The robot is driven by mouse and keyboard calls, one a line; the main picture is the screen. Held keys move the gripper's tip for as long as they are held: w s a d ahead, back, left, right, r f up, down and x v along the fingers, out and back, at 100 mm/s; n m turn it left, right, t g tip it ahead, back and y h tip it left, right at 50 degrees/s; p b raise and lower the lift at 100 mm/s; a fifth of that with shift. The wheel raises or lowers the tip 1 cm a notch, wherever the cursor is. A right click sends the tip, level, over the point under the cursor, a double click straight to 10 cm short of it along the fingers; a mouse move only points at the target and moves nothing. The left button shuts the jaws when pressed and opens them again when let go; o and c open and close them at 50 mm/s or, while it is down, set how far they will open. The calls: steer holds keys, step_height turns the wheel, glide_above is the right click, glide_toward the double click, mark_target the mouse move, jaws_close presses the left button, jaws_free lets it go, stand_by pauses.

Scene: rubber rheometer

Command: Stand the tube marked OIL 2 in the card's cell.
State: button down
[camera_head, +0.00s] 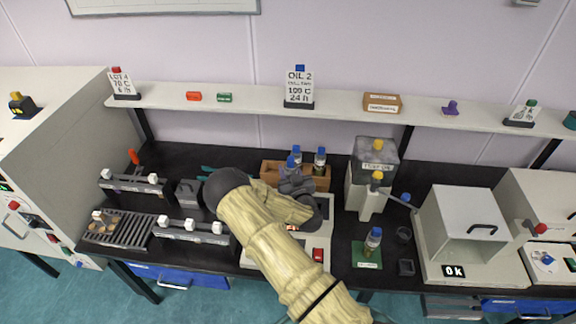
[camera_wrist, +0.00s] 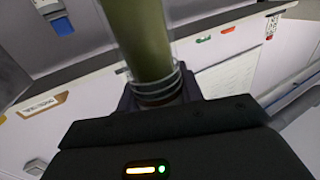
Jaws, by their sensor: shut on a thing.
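The card (camera_head: 299,88) stands on the wall shelf and reads OIL 2, 100 C, 24 h. My gripper (camera_head: 297,188) is at the front of the wooden rack (camera_head: 322,184) in the head view. In the wrist view my gripper (camera_wrist: 160,98) is shut on a tube of olive liquid (camera_wrist: 140,40). No label on the held tube can be read. Blue-capped tubes (camera_head: 320,158) show at the rack; a front one (camera_head: 290,167) is just above my gripper, seemingly the held one. I cannot tell which tube is marked OIL 2, nor which cell is the card's.
Another blue-capped tube (camera_head: 373,241) stands on a green mat (camera_head: 366,260) at right. A grey-topped unit (camera_head: 374,150) with yellow knobs stands right of the rack. A slotted tray (camera_head: 117,231) and clamp fixtures (camera_head: 191,229) fill the left bench.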

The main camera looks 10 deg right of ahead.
steer(key=shift+s+r, duration=0.1)
steer(key=shift+s, duration=0.05)
steer(key=shift+f+b, duration=2.5)
steer(key=shift+f, duration=0.45)
steer(key=shift+b, duration=0.4)
steer(key=shift+d+f+b, duration=0.1)
steer(key=shift+f+b, duration=0.7)
steer(key=shift+f, duration=0.1)
steer(key=shift+f+b, duration=1.65)
steer(key=shift+f, duration=0.4)
steer(key=shift+s+f, duration=0.1)
steer(key=shift+f, duration=0.1)
steer(key=shift+f+b, duration=0.1)
steer(key=shift+b, duration=0.2)
